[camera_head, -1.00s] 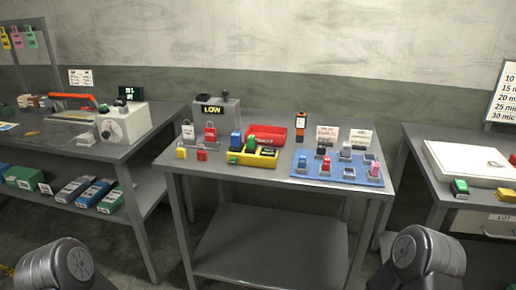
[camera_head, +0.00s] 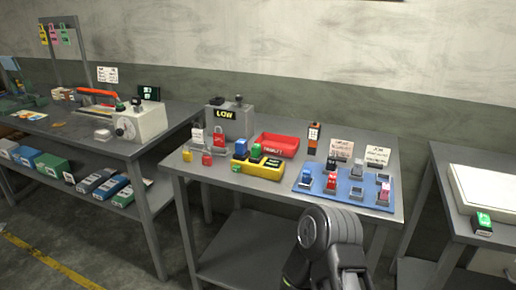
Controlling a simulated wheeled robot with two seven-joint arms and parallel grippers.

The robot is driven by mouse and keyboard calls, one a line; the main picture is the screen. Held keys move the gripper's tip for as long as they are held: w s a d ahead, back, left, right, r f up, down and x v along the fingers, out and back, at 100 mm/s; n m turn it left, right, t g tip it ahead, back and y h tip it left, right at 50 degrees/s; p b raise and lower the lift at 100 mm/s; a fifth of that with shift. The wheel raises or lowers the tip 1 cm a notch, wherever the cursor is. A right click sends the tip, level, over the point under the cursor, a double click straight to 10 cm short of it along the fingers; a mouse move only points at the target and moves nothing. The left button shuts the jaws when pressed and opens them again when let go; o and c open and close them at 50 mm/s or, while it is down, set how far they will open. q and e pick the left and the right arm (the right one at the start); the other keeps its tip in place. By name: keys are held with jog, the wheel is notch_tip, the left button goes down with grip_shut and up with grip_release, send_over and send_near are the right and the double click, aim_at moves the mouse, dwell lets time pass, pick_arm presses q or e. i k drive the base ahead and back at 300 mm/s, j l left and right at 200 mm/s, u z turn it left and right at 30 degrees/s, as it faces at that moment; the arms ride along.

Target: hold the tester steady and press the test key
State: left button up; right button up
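A grey box with a lit "LOW" display (camera_head: 230,119) stands at the back left of the middle table; it looks like the tester. Small dark knobs or keys show on its top, too small to tell apart. Nothing touches it. An orange and black handheld device (camera_head: 313,138) stands upright at the back of the same table, right of the red tray. One of my arm links, dark grey and rounded, rises at the bottom in front of the table's right half. Neither gripper shows.
The middle table (camera_head: 250,198) holds small padlocks, a yellow tray (camera_head: 240,168), a red tray (camera_head: 277,146), cards and a blue board (camera_head: 345,196) with several small blocks. A left bench holds a white dial box (camera_head: 140,122). A right table (camera_head: 455,215) carries a white panel.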

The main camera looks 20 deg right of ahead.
aim_at(236, 169)
jog(key=l+u, duration=0.1)
jog(key=l, duration=0.4)
jog(key=k+l, duration=0.15)
jog(key=l, duration=0.35)
jog(key=l+u, duration=0.15)
jog(key=l, duration=0.3)
jog(key=k+l+u, duration=0.1)
jog(key=l, duration=0.4)
jog(key=k+l, duration=0.2)
jog(key=l, duration=0.25)
jog(key=i+u, duration=0.05)
